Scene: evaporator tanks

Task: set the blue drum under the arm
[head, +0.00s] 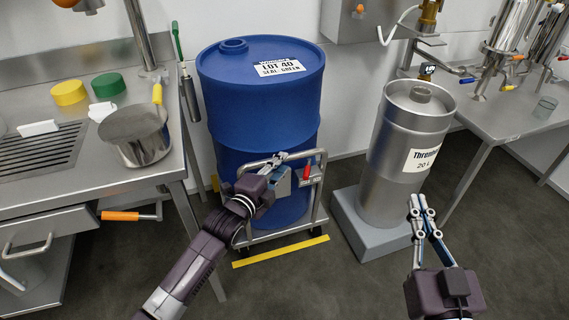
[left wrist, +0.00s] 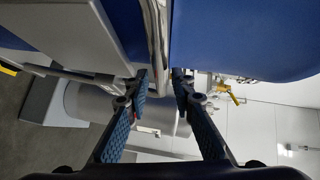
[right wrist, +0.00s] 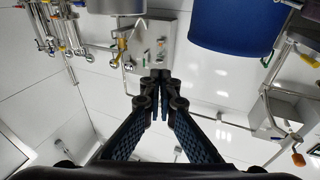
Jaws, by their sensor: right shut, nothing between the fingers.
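The blue drum (head: 262,110), with a white label reading "LOT 40 SEAL GREEN", stands upright on a small wheeled trolley (head: 318,215) with a metal push handle (head: 270,160). My left gripper (head: 283,160) is at this handle, in front of the drum. In the left wrist view the fingers (left wrist: 159,78) close on either side of the shiny handle bar (left wrist: 158,35), with the drum (left wrist: 240,40) just beyond. My right gripper (head: 421,205) is shut and empty, in front of the silver "20 L" vessel. In the right wrist view its fingertips (right wrist: 161,78) meet.
The silver vessel (head: 408,145) stands on a grey plinth (head: 375,230) right of the trolley. A steel bench (head: 90,180) with a pot (head: 137,135) is at left, another table (head: 520,115) at right. Yellow floor tape (head: 280,252) lies before the trolley. Open floor lies in front.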

